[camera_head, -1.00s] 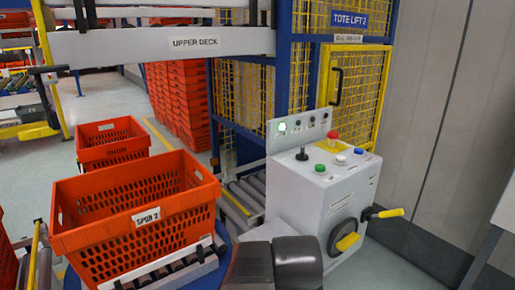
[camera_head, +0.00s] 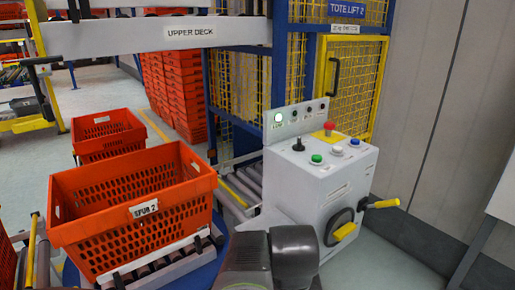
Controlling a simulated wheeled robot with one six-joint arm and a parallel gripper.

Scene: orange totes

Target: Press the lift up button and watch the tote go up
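A white control box (camera_head: 322,190) stands at the centre right. Its sloping top carries a black joystick (camera_head: 298,144), a green button (camera_head: 316,158), a white button (camera_head: 337,150), a blue button (camera_head: 355,142) and a red mushroom button (camera_head: 329,128). I cannot read which button is lift up. The tote lift cage (camera_head: 352,80) stands behind, labelled TOTE LIFT 2. An orange tote (camera_head: 135,215) marked SPUR 2 sits on rollers at the left. Dark parts of my arm show at the bottom centre; my gripper's fingers are not visible.
A yellow-handled crank (camera_head: 380,204) sticks out of the box's right side. A white beam (camera_head: 160,34) labelled UPPER DECK crosses above. Another orange tote (camera_head: 105,135) stands behind the first, with stacked orange totes (camera_head: 175,85) further back. A grey wall closes the right.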

